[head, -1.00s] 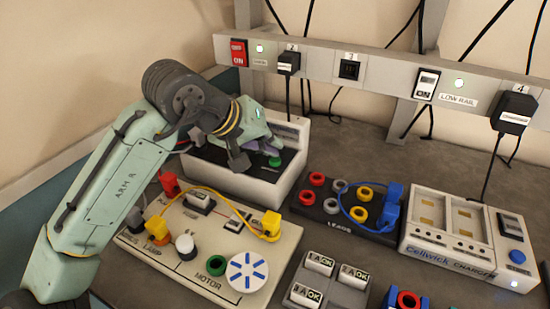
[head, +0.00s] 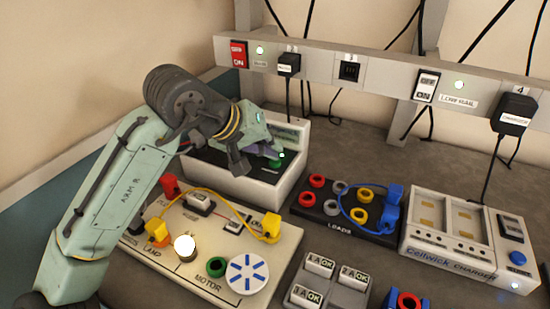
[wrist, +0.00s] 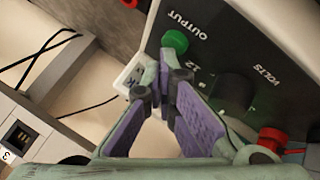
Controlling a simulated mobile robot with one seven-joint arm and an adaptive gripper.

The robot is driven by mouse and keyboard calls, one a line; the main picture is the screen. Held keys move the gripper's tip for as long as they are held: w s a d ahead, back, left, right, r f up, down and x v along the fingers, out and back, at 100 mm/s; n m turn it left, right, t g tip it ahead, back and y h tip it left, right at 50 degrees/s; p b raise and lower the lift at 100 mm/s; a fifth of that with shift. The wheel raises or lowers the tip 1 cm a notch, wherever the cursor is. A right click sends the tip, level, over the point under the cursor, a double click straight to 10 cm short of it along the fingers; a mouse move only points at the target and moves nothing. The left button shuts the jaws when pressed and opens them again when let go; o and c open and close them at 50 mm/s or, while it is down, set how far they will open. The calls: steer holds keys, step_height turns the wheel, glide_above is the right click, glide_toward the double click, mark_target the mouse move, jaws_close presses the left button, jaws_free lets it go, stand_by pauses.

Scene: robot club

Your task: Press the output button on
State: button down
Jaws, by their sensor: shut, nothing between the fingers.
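The green OUTPUT button (head: 275,163) is on the dark sloping panel of the white bench supply (head: 250,185). A small bright light (head: 282,155) shows beside it, and the supply's display (head: 288,134) looks pale green. The button also shows in the wrist view (wrist: 176,41), above my fingertips, next to the OUTPUT label. My gripper (head: 271,152) is shut and empty, with its purple-padded fingers just by the button. In the wrist view the fingertips (wrist: 166,78) are close together; whether they touch the button cannot be told.
The circuit board (head: 275,249) in front carries a glowing lamp (head: 185,248), yellow-plug leads and a motor disc (head: 247,273). A socket rail (head: 320,66) runs behind; a red lead socket (wrist: 271,138) is beside the fingers.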

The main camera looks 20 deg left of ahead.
steer(key=shift+r, duration=0.2)
step_height(320, 180, up, 4)
steer(key=p, duration=0.3)
steer(key=shift+r, duration=1)
